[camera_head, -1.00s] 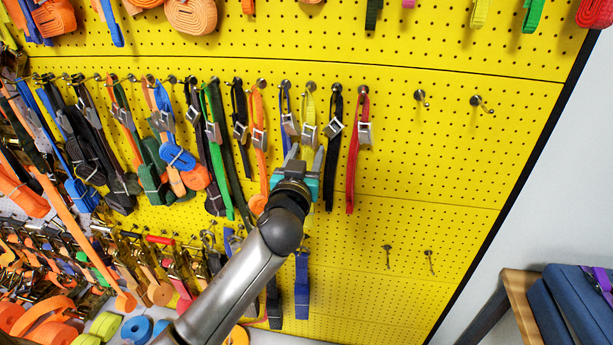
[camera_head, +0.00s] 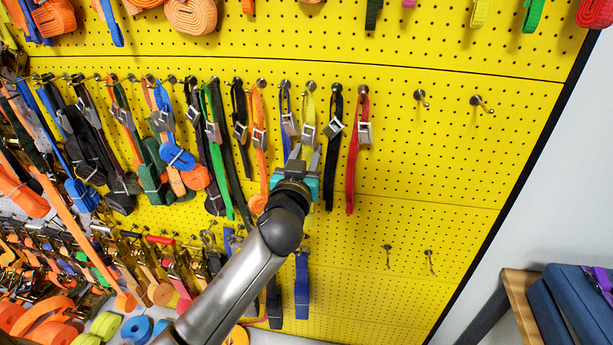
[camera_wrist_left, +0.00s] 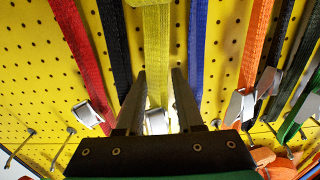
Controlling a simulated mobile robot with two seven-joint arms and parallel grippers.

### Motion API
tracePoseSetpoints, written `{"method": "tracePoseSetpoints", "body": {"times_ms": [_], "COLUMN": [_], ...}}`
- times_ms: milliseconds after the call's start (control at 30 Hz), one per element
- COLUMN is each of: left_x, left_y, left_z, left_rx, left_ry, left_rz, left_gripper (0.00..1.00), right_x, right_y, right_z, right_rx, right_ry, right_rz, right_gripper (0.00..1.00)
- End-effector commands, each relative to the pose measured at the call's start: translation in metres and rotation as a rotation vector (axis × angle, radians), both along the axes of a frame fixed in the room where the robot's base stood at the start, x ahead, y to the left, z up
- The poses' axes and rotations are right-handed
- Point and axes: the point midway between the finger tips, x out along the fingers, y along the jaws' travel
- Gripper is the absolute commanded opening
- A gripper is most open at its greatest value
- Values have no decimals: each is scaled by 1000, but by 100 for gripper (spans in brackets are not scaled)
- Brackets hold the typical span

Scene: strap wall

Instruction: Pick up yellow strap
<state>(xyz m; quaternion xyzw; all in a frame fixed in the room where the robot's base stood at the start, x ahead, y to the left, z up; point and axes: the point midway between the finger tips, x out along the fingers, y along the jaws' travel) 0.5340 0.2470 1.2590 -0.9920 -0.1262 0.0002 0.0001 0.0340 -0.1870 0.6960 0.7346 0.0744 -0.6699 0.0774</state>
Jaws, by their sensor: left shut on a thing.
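The yellow strap (camera_head: 308,107) hangs from a peg on the yellow pegboard, with a metal buckle (camera_head: 308,131) partway down. In the left wrist view the strap (camera_wrist_left: 158,45) runs down between the two dark fingers, and its buckle (camera_wrist_left: 156,122) shows low between them. My left gripper (camera_head: 304,157) is shut on the yellow strap, just below the buckle in the head view. The strap's lower end is hidden behind the gripper. My right gripper is not in view.
A blue strap (camera_head: 286,98) hangs close on the left, and a black strap (camera_head: 332,170) and a red strap (camera_head: 353,165) hang close on the right. An orange strap (camera_head: 258,165) is farther left. The pegboard (camera_head: 440,150) is mostly bare to the right, with empty hooks (camera_head: 421,98).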

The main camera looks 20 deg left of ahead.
Motion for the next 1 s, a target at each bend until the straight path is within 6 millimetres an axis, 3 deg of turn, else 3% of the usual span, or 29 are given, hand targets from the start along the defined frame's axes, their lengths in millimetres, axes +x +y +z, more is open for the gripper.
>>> {"method": "tracePoseSetpoints", "body": {"times_ms": [667,867,1000], "left_x": [0,0,0], "left_y": [0,0,0], "left_z": [2,17,40], "left_rx": [0,-1,0], "left_ry": [-1,-5,-7], "left_rz": [0,0,0], "left_gripper": [0,0,0], "right_x": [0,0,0], "right_y": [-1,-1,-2], "right_z": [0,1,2], "right_rx": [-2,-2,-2], "right_ry": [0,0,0], "right_rz": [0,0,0], "right_gripper": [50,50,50]}}
